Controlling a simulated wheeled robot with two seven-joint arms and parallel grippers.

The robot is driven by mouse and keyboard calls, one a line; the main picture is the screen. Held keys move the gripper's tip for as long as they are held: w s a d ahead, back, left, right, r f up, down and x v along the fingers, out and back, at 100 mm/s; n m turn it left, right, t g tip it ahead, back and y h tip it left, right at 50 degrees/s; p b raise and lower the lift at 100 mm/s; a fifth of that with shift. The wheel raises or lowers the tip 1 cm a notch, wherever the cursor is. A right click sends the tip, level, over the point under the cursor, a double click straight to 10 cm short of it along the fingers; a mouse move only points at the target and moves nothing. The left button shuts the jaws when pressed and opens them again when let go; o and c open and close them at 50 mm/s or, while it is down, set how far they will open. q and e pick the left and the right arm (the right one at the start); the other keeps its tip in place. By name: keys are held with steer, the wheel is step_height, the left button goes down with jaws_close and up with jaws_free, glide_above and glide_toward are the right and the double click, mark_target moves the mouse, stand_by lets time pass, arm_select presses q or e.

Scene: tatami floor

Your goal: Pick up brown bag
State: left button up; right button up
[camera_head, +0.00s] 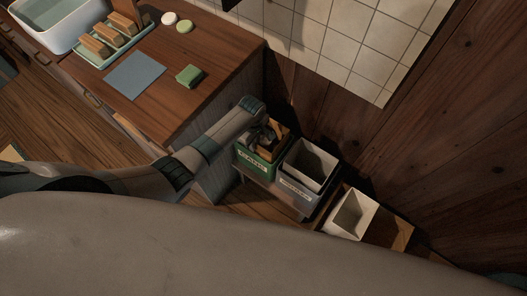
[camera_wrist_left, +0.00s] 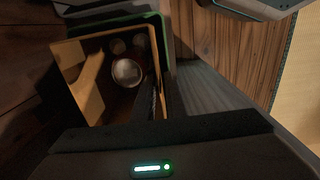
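The brown bag (camera_head: 268,156) stands in the green-rimmed bin (camera_head: 262,171) beside the counter in the head view. In the left wrist view the bag (camera_wrist_left: 88,78) is open at the top, with round cans (camera_wrist_left: 127,72) inside. My left gripper (camera_head: 271,136) reaches down over the bag and hides part of it. In the left wrist view a dark finger of my left gripper (camera_wrist_left: 160,97) lies along the bag's right wall. I cannot tell whether the fingers are closed on that wall. My right gripper is not in view.
A grey bin (camera_head: 310,163) and a white bin (camera_head: 352,214) stand to the right of the green one. The wooden counter (camera_head: 222,52) holds a blue mat (camera_head: 134,75), a green sponge (camera_head: 188,75) and a dish rack (camera_head: 103,40). A wooden wall (camera_head: 440,140) rises behind the bins.

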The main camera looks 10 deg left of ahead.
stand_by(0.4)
arm_select(q)
jaws_close()
stand_by(0.9)
steer(key=shift+r, duration=0.1)
stand_by(0.6)
